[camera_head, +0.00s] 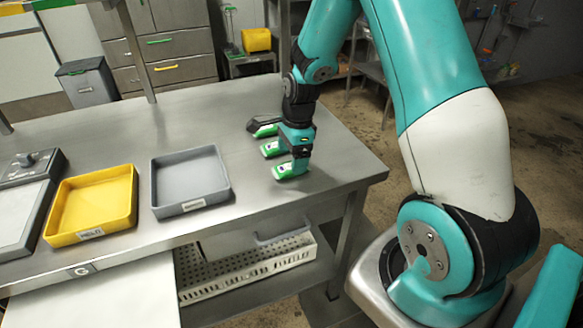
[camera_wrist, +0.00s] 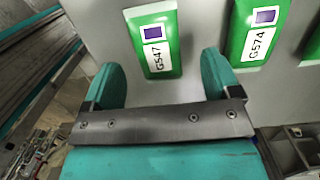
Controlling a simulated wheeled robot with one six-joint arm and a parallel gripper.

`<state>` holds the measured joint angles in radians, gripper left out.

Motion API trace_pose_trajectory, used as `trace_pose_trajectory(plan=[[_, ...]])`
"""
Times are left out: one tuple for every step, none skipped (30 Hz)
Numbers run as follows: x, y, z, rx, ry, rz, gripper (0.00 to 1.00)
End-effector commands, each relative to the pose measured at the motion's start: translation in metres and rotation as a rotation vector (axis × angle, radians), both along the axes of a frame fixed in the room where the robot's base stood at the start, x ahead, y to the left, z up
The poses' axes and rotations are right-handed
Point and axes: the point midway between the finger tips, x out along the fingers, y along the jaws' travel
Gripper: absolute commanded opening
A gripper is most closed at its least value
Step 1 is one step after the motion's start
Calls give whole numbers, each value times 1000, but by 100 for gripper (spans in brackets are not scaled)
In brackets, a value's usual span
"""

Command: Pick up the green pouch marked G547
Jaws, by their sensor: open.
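The green pouch marked G547 (camera_wrist: 164,65) has a white label with a dark square. In the wrist view it lies between and ahead of the two teal fingers of my gripper (camera_wrist: 160,65), which is open and empty. The head view shows my gripper (camera_head: 298,153) low over the right part of the bench, pointing down beside the green pouches. The frontmost pouch (camera_head: 289,171) there appears to be G547; its marking is too small to read. Whether the fingers touch it cannot be told.
A green pouch marked G574 (camera_wrist: 257,35) lies right beside it, with another green one at the picture's edge. A grey tray (camera_head: 190,208) and a yellow tray (camera_head: 91,234) stand to the left. Bare bench lies between.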

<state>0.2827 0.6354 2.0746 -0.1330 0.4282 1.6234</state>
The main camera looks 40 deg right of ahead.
Motion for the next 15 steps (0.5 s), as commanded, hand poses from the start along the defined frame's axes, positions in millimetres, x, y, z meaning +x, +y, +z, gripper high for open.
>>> trace_pose_trajectory(plan=[[-3,1,-8,2,6,1,83],[-3,1,-13,2,6,1,83],[-2,2,-18,1,4,0,83],[-2,3,-22,1,4,0,83],[-2,3,-25,1,3,0,83],[-2,3,-28,1,2,0,83],[-1,3,-29,1,2,0,83],[-1,3,-30,0,1,0,83],[-1,4,-31,0,0,0,83],[-1,3,-31,0,0,0,83],[-1,3,-31,0,0,0,83],[-1,3,-31,0,0,0,83],[-1,3,-31,0,0,0,83],[-1,3,-31,0,0,0,83],[-1,3,-31,0,0,0,74]])
